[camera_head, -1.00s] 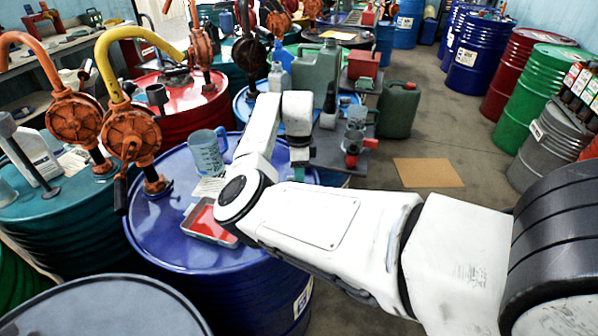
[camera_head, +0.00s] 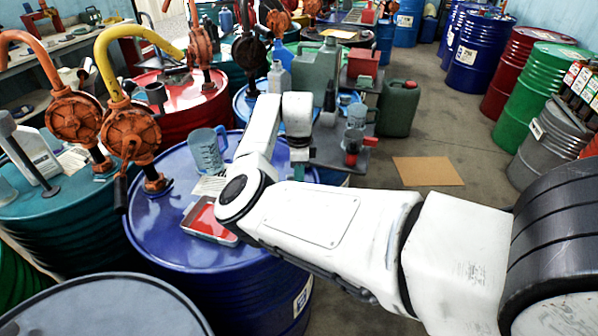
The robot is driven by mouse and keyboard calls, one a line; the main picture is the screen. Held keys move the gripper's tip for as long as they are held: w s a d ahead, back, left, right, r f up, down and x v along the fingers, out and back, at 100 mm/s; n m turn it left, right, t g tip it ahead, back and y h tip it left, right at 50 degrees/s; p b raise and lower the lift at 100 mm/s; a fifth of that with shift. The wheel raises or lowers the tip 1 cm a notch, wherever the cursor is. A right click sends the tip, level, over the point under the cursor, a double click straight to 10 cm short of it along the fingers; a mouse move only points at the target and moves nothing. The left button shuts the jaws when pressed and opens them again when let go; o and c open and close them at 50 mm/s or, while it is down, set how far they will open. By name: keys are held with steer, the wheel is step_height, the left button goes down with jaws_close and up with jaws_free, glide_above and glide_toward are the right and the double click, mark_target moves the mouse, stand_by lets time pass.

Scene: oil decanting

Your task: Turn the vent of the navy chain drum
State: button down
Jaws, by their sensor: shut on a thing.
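The navy chain drum (camera_head: 165,225) stands in front of me, a blue drum with a glossy lid. An orange hand pump with a yellow spout (camera_head: 130,130) rises from its left side. My gripper (camera_head: 299,172) points down at the right part of the lid, at the end of my white arm. It is small in the picture, and its fingertips are hard to make out. It is shut on the vent, which is mostly hidden by the gripper and my arm.
On the lid are a blue jug (camera_head: 207,150) and a grey tray with red liquid (camera_head: 208,221), close to my arm. A teal drum (camera_head: 55,225) stands left and a grey drum lid (camera_head: 100,310) in front. A green canister (camera_head: 398,108) stands behind. The floor at right is clear around a cardboard sheet (camera_head: 427,171).

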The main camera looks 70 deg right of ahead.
steer(key=shift+r+n+p, duration=0.1)
steer(key=shift+n+p, duration=0.2)
steer(key=shift+n, duration=0.1)
steer(key=n+p, duration=0.1)
steer(key=n, duration=0.1)
steer(key=n+p, duration=0.1)
steer(key=n, duration=0.1)
steer(key=shift+w+d+r, duration=0.1)
steer(key=shift+d, duration=0.1)
steer(key=n+p, duration=0.1)
steer(key=n, duration=0.1)
steer(key=n+p, duration=0.1)
steer(key=n, duration=0.1)
steer(key=shift+w+d, duration=0.15)
steer(key=shift+w, duration=0.05)
steer(key=n, duration=0.2)
steer(key=n+p, duration=0.1)
steer(key=n, duration=0.1)
steer(key=n+p, duration=0.1)
steer(key=shift+w+n, duration=0.3)
steer(key=shift+n, duration=0.1)
steer(key=shift+w+n+p, duration=0.25)
steer(key=shift+n+p, duration=0.4)
steer(key=shift+n, duration=1.05)
steer(key=c, duration=1.1)
jaws_free()
step_height(320, 180, up, 11)
steer(key=shift+f+b, duration=0.2)
steer(key=shift+b, duration=0.65)
